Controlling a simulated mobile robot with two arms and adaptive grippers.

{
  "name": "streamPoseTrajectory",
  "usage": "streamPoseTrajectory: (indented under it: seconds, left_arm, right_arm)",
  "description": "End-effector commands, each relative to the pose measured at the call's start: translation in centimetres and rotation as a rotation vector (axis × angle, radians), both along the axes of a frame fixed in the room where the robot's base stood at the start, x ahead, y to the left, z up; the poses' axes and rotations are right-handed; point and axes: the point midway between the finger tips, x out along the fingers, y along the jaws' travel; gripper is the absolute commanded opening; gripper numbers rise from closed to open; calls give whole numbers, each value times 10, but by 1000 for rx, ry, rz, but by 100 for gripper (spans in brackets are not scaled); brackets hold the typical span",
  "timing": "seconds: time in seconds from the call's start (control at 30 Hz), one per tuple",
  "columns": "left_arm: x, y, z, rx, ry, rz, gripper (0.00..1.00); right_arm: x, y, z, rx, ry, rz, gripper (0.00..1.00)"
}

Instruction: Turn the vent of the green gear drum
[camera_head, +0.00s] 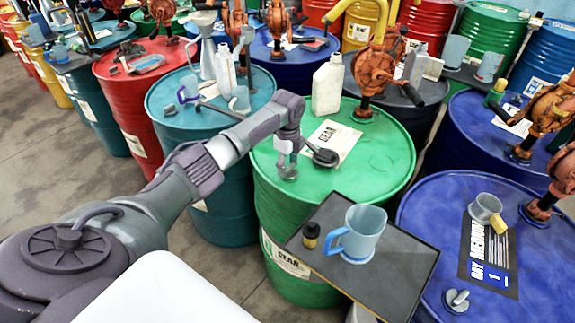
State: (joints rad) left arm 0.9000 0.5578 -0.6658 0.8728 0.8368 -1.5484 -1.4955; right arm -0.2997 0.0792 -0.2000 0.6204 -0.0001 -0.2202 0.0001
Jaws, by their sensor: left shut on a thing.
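The green gear drum (385,170) stands in the middle, with a white GEAR label (343,138) on its lid. My left gripper (288,168) points down at the left part of this lid and is shut on the small grey vent (288,176). The gripper mostly hides the vent, so its turn angle cannot be told. A dark round piece (325,157) sits beside the gripper over the label; I cannot tell what it belongs to. My right gripper is not in view.
A rusty orange pump (372,75) and a white jug (327,85) stand at the lid's back. In front, a dark tray (395,285) holds a blue measuring jug (362,232) and a small black bottle (310,235). Other drums crowd around; the lid's right front is clear.

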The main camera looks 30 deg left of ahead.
Motion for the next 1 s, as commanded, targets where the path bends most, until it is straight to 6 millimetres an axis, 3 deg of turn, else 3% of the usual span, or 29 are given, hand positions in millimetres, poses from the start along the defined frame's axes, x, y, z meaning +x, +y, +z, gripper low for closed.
streamPoseTrajectory:
  seconds: [0.33, 0.9, 0.93, 1.0]
  left_arm:
    - [2, -2, 1, -3, -4, -150, 19]
    - [3, -2, 1, -2, -4, -181, 19]
    - [3, -2, 1, -2, -4, -181, 57]
    - [2, -1, 1, -2, -3, -180, 69]
  right_arm:
    - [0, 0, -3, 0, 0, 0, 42]
    - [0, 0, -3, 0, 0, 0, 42]
    - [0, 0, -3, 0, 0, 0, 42]
    - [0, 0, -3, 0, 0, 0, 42]
